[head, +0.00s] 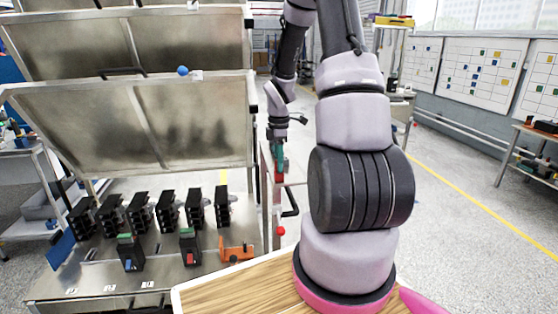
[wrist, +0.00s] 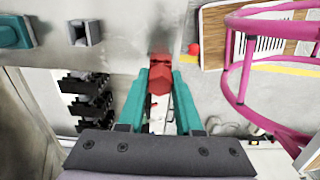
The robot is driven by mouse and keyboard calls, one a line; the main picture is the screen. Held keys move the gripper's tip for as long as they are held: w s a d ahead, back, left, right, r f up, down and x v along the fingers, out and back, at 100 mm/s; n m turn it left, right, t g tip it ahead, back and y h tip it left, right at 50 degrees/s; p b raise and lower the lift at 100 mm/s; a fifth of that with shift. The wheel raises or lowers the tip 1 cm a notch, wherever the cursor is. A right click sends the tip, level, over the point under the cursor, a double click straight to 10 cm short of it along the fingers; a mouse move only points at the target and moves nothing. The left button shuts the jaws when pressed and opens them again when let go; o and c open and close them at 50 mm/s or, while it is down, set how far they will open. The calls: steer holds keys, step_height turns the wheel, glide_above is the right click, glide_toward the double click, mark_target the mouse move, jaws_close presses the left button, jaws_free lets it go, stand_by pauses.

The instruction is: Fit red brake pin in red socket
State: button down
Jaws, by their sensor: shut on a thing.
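My gripper (head: 278,158) points down beside the right edge of the metal cabinet in the head view. Its teal fingers are shut on a red piece, the red brake pin (wrist: 159,82), in the wrist view. A little red (head: 279,176) also shows below the fingertips in the head view. A darker red patch lies just beyond the pin in the wrist view; I cannot tell whether it is the red socket or part of the pin. The pin's lower end is hidden, so I cannot tell whether it touches anything.
A grey square socket (wrist: 84,33) and a teal piece (wrist: 16,32) sit on the grey surface. Several black breakers (head: 168,210) stand on the cabinet shelf, with an orange bracket (head: 236,250) at its right. A red ball (head: 281,231) is below my gripper. Open floor lies right.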

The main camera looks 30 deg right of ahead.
steer(key=shift+f, duration=0.35)
steer(key=c, duration=0.5)
jaws_free()
step_height(320, 180, up, 10)
steer(key=shift+f, duration=0.2)
steer(key=shift+r, duration=0.6)
